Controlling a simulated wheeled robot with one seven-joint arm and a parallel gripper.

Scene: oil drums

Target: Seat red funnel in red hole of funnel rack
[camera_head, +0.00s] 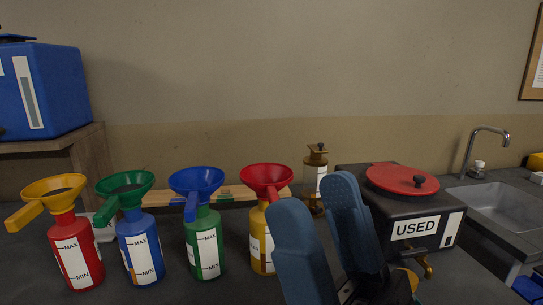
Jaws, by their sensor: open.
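A yellow funnel (53,188), a green funnel (125,184) and a blue funnel (197,180) sit on bottles to the left. A black USED box (420,205) with a red lid, a brass-topped glass container (315,178) and a sink (500,205) are right.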

